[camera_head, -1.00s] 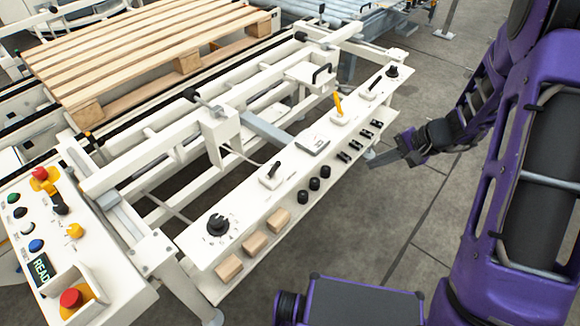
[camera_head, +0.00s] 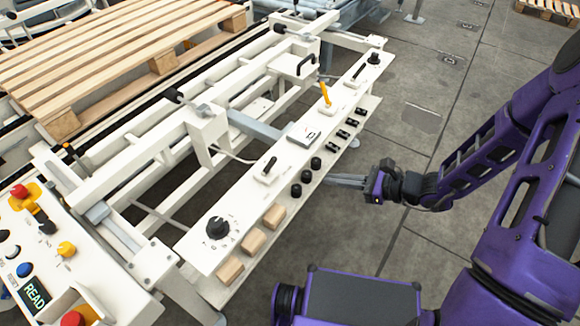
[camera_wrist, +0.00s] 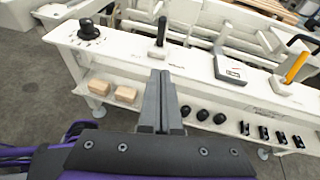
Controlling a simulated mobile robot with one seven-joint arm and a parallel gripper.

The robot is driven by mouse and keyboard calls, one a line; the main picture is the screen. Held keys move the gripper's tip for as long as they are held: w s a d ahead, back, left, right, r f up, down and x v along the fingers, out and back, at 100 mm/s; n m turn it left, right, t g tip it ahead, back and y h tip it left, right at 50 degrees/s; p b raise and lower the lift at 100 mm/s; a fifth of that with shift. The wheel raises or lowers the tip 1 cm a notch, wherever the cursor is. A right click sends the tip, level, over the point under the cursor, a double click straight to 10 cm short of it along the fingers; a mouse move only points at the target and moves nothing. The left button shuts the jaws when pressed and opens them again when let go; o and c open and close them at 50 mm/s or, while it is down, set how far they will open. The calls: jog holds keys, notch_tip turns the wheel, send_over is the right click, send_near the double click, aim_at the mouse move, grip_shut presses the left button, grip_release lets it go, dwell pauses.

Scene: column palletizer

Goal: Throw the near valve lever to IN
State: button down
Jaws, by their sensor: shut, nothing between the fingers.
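The near valve lever (camera_head: 270,166) is a short black handle on a white base plate, on top of the long white control panel (camera_head: 203,252). In the wrist view the lever (camera_wrist: 161,32) stands roughly upright, just beyond my fingertips. Any IN or OUT marking is too small to read. My gripper (camera_head: 332,179) is shut and empty, right of the panel's front edge and apart from the lever. In the wrist view its fingertips (camera_wrist: 161,77) point toward the lever. A second black lever (camera_head: 358,73) sits at the panel's far end.
A black dial (camera_head: 217,227) is at the near end. A gauge box (camera_head: 303,135) and a yellow lever (camera_head: 325,93) stand beyond the near lever. Black knobs (camera_head: 296,190) and wooden blocks (camera_head: 252,241) sit on the lower shelf. Floor right of the panel is clear.

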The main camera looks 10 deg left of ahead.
jog(key=b, duration=0.2)
send_near(269, 166)
notch_tip(269, 166, down, 4)
jog(key=w, duration=0.1)
jog(key=a, duration=0.1)
jog(key=a+r, duration=0.1)
jog(key=a, duration=0.1)
jog(key=w+a, duration=0.1)
jog(key=shift+a+r, duration=0.15)
jog(key=shift+r, duration=0.15)
jog(key=shift+p, duration=0.35)
